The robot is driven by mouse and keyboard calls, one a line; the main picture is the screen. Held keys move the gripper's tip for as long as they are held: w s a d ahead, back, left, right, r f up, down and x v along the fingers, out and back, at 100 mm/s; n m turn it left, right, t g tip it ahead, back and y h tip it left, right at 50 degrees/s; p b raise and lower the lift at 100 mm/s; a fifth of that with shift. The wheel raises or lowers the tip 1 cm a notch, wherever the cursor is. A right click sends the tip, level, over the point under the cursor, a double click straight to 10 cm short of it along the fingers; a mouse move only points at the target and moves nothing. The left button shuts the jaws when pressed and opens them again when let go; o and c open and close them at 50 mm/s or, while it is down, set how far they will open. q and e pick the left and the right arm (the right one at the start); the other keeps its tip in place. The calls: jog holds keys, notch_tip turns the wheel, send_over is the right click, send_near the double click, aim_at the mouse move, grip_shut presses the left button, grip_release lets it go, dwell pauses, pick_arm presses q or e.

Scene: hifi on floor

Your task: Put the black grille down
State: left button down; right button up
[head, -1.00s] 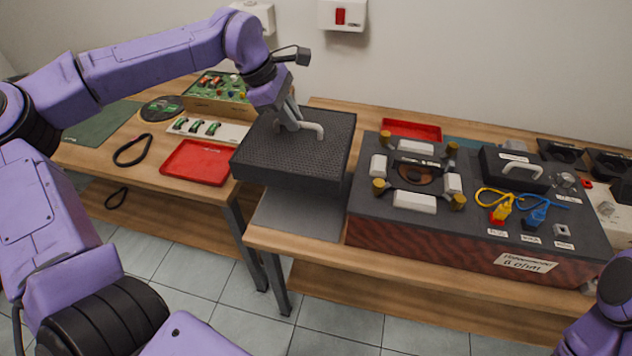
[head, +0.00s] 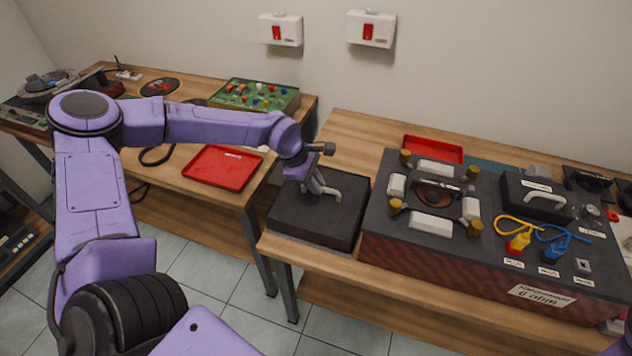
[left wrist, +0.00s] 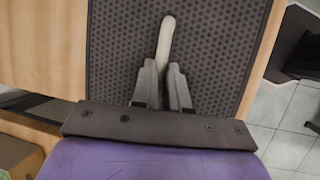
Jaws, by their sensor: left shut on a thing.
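The black grille (head: 290,212) is a dark perforated slab with a pale handle (head: 328,193) on top. It is at the left end of the right-hand table, beside the loudspeaker cabinet, over the spot where a grey mat showed earlier. It looks level and low at the tabletop; I cannot tell whether it fully rests there. My left gripper (head: 312,186) is shut on the handle from above. In the left wrist view the fingers (left wrist: 163,84) hold the pale handle (left wrist: 167,38) against the perforated face (left wrist: 215,45). My right gripper is not visible.
The loudspeaker cabinet (head: 480,270) stands close to the right of the grille. A red tray (head: 433,150) lies behind the cabinet. Another red tray (head: 222,167) is on the left table, across a gap. Bare wood (head: 355,150) lies behind the grille.

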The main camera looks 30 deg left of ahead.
pick_arm(q)
jog(key=shift+w+f, duration=0.1)
jog(key=c, duration=1.6)
grip_release()
jog(key=shift+f, duration=0.1)
jog(key=o, duration=0.5)
jog(key=shift+c, duration=0.2)
jog(key=shift+r, duration=0.35)
jog(key=v, duration=1.1)
jog(key=shift+a+r, duration=0.2)
jog(key=shift+r, duration=0.05)
